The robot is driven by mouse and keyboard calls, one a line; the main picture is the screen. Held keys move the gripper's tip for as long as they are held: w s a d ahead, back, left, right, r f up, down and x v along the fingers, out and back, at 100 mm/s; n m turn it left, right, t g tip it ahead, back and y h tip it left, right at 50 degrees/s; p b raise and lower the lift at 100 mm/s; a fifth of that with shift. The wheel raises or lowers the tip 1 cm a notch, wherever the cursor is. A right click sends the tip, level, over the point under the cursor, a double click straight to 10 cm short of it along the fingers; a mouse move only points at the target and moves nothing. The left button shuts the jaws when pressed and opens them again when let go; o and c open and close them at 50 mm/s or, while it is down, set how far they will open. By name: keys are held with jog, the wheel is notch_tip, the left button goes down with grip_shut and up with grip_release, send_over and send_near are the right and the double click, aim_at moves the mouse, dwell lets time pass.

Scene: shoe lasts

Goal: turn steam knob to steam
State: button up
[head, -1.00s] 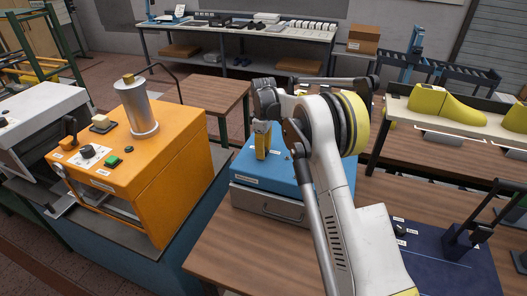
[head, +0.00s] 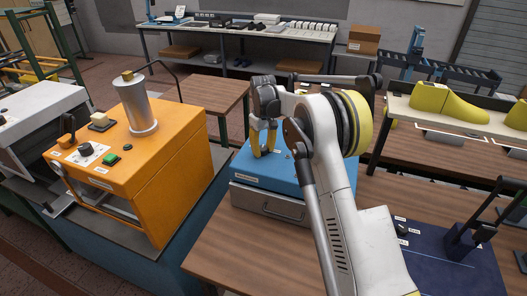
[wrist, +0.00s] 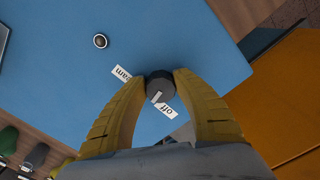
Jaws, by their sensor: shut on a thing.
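The blue box (head: 247,167) with a grey drawer front stands on the wooden table. A second label ending in "am" (wrist: 122,72) lies at the knob's upper left, partly covered by a finger. My gripper (head: 265,153) points down, its yellow fingers closed on the knob from both sides.
A round button or light (wrist: 100,41) is on the blue top, apart from the knob. An orange machine (head: 150,180) stands to the left. A yellow shoe last (head: 448,104) rests on a bench at the right. The table in front of the drawer is clear.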

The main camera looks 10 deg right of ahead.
aim_at(262, 149)
jog(key=m, duration=0.5)
jog(key=shift+a+b, duration=0.1)
jog(key=shift+b, duration=0.25)
jog(key=m, duration=0.5)
jog(key=shift+a+m, duration=0.1)
jog(key=shift+m, duration=0.3)
jog(key=o, duration=1.2)
notch_tip(262, 149, up, 12)
